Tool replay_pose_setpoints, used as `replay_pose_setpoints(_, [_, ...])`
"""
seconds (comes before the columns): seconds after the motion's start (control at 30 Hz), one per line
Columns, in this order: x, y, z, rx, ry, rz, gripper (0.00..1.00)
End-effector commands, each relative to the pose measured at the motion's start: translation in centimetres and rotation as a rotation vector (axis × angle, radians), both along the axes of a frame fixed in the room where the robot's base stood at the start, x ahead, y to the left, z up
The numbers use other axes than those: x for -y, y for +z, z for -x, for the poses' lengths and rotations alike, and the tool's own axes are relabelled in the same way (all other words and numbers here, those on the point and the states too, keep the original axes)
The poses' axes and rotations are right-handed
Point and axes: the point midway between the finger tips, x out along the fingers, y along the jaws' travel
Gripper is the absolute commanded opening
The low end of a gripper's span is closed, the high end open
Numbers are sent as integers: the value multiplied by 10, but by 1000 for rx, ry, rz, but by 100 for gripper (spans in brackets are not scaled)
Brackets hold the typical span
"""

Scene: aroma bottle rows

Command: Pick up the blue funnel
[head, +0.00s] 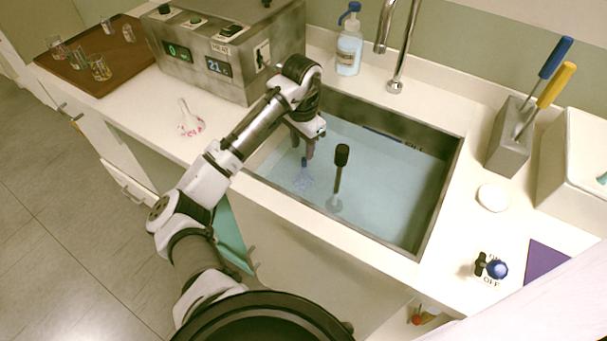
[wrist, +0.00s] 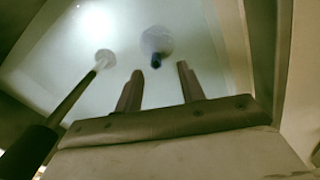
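The blue funnel (head: 304,180) stands stem-up in the water of the sink (head: 440,200), a faint speckled blue cone with a dark blue stem tip. In the wrist view the funnel (wrist: 157,40) lies just beyond the fingertips, its stem tip pointing towards me between them. My gripper (head: 303,148) hangs over the sink, just above the stem. In the wrist view my gripper (wrist: 160,68) has its two fingers apart with nothing between them. I cannot tell whether a finger touches the stem.
A black-handled rod (head: 341,160) stands upright in the sink to the right of the funnel; it also shows at the left in the wrist view (wrist: 65,108). The faucet (head: 396,60) is behind. A white and pink funnel (head: 189,122) sits on the left counter.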

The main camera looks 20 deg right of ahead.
Motion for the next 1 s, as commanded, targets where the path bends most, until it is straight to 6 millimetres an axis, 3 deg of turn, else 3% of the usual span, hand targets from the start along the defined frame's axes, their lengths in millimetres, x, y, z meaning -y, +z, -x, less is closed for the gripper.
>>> replay_pose_setpoints(0.27, [0,-19,2,1,1,0,39])
replay_pose_setpoints(0.53, [1,-57,6,1,2,1,39])
replay_pose_setpoints(0.83, [1,-64,6,3,0,1,39])
replay_pose_setpoints(1.0, [1,-64,6,3,0,1,17])
